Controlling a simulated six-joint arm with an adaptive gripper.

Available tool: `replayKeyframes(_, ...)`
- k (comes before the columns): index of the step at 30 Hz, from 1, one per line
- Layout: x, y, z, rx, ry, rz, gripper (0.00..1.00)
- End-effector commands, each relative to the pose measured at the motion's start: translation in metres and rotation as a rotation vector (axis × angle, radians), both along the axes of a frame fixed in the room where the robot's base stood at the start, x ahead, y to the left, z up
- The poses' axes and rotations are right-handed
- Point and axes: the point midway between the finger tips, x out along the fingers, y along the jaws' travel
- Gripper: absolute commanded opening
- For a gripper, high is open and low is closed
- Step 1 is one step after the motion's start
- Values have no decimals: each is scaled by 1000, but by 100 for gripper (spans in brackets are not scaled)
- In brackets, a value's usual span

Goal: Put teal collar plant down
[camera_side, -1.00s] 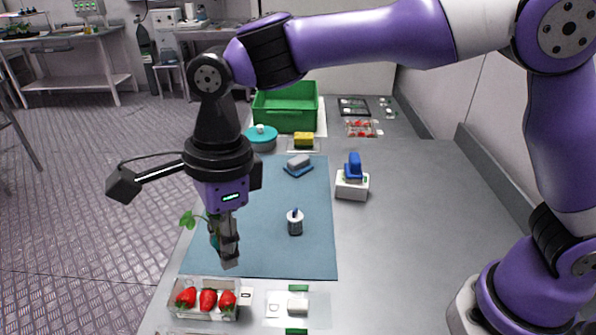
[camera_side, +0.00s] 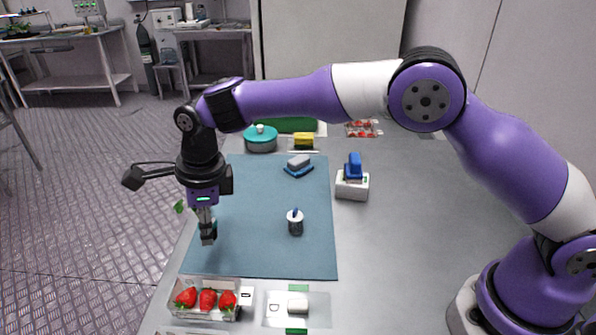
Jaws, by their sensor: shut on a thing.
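My gripper (camera_side: 208,239) points down over the left edge of the blue mat (camera_side: 262,255). It is shut on the teal collar plant (camera_side: 180,206), whose green leaf shows just left of the fingers. The teal collar and the rest of the plant are mostly hidden behind the gripper. I cannot tell whether the plant's lower end touches the surface.
A punnet of strawberries (camera_side: 207,311) and a white card with a small roll (camera_side: 297,308) lie at the front. A blue-topped white box (camera_side: 352,185) stands to the right. The table's right side is clear.

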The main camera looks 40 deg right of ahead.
Motion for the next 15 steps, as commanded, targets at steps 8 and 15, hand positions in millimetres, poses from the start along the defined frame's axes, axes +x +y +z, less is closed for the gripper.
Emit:
replayKeyframes(8,7,-6,-29,-2,3,1,0)
replayKeyframes(15,8,-5,-46,0,0,1,0)
